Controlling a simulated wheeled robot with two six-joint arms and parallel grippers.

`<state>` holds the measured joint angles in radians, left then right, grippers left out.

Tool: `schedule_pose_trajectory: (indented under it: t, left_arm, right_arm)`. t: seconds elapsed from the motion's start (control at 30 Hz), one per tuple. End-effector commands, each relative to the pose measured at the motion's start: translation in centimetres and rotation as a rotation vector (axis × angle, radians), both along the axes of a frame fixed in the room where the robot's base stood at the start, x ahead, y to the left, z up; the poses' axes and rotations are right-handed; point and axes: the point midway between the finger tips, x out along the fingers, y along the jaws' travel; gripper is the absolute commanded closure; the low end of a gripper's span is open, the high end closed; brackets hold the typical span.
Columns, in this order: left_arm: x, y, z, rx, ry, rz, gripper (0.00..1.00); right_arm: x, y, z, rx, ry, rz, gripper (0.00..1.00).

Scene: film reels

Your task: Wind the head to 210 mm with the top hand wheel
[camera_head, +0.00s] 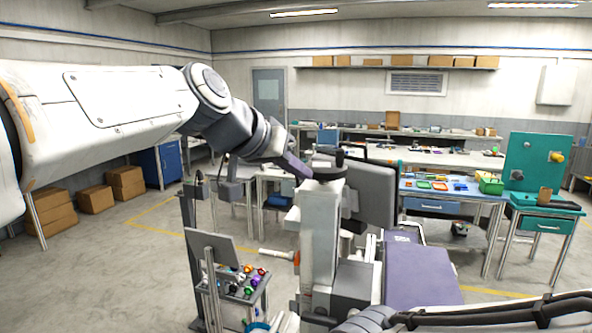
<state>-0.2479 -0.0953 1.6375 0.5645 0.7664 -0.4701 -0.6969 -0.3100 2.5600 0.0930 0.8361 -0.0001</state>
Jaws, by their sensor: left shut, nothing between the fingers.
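A pale upright column (320,228) stands in the middle of the head view. On its top sits a dark hand wheel (326,172), small in the picture. My left gripper (300,168) comes in from the upper left and points down at the left side of the wheel. It is shut and empty; I cannot tell whether its tips touch the wheel. The dark grey head (372,194) appears just right of the column. No 210 mm scale is readable. Part of my right arm crosses the bottom right corner; its gripper is out of view.
A small stand with coloured knobs (247,282) and a grey panel (212,246) is left of the column. A purple-topped bed (418,272) lies to the right. Workbenches (440,190) and a teal table (545,203) stand behind. Open floor lies at left.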

Motion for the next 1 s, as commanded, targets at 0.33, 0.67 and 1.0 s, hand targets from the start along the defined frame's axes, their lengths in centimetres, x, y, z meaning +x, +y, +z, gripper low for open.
schedule_pose_trajectory:
  t: [0.33, 0.67, 1.0]
  left_arm:
    - [0.2, -0.6, 0.0, 0.000, -0.001, -0.001, 1.00]
    - [0.0, -1.7, 0.1, -0.002, -0.003, -0.001, 1.00]
    - [0.0, -1.8, 0.1, -0.004, -0.004, 0.001, 1.00]
  right_arm:
    - [0.0, 0.0, 0.1, 0.000, 0.000, 0.000, 0.00]
    - [0.0, 0.0, 0.2, 0.000, 0.000, 0.000, 0.00]
    - [0.0, 0.0, 0.3, 0.000, 0.000, 0.000, 0.00]
